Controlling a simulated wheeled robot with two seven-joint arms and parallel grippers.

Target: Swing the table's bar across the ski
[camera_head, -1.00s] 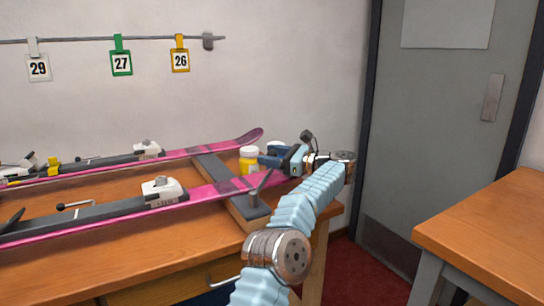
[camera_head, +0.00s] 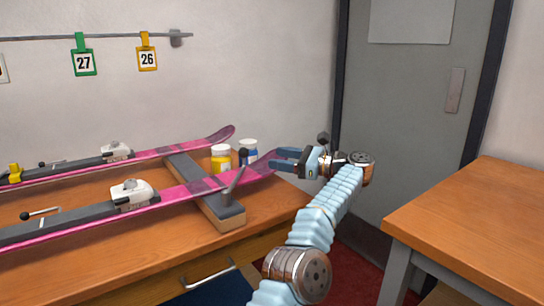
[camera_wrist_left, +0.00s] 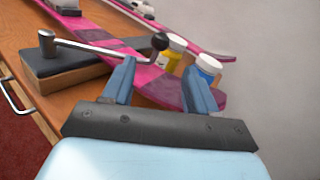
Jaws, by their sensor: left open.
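A metal bar with a black knob (camera_head: 234,181) is mounted at the front of a dark padded block (camera_head: 218,203) on the table. In the left wrist view the bar (camera_wrist_left: 95,46) runs from its post at left to the knob, overlapping the near pink ski (camera_wrist_left: 110,38) in the picture. I cannot tell its height above the ski. The near ski (camera_head: 190,190) lies over the block, tip toward my gripper. My left gripper (camera_head: 275,159) is open and empty by the ski tip; in the wrist view the knob shows beyond its fingertips (camera_wrist_left: 158,68). My right gripper is out of view.
A yellow jar (camera_head: 221,158) and a blue jar (camera_head: 248,152) stand behind the near ski, close to the bar's knob. A second pink ski (camera_head: 180,150) lies behind. Another wooden table (camera_head: 480,215) at right is bare. A grey door (camera_head: 410,130) stands behind.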

